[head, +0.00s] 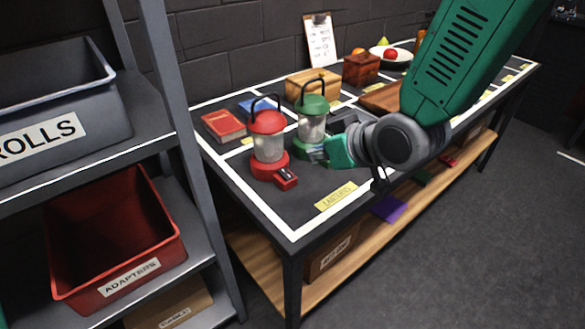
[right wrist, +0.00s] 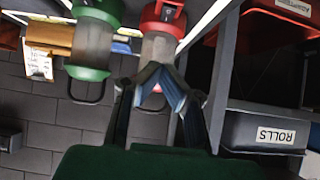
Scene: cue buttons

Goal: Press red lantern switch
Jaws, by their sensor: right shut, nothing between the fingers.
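The red lantern (head: 268,143) stands upright at the near left part of the table, with a clear body and a dark handle. Its switch (head: 286,177) is a small red block with a dark top, at the front right of its base. In the right wrist view the red lantern (right wrist: 157,46) appears upside down, its switch (right wrist: 170,10) at the top edge. My right gripper (head: 312,153) is shut and empty, right of the red lantern and in front of the green lantern's base. Its fingertips also show in the right wrist view (right wrist: 160,74). My left gripper is not in view.
The green lantern (head: 312,121) stands close behind my right gripper. Red (head: 223,125) and blue books lie behind the red lantern. A yellow label (head: 336,196) lies at the front edge. A grey shelf with bins (head: 115,240) stands left of the table.

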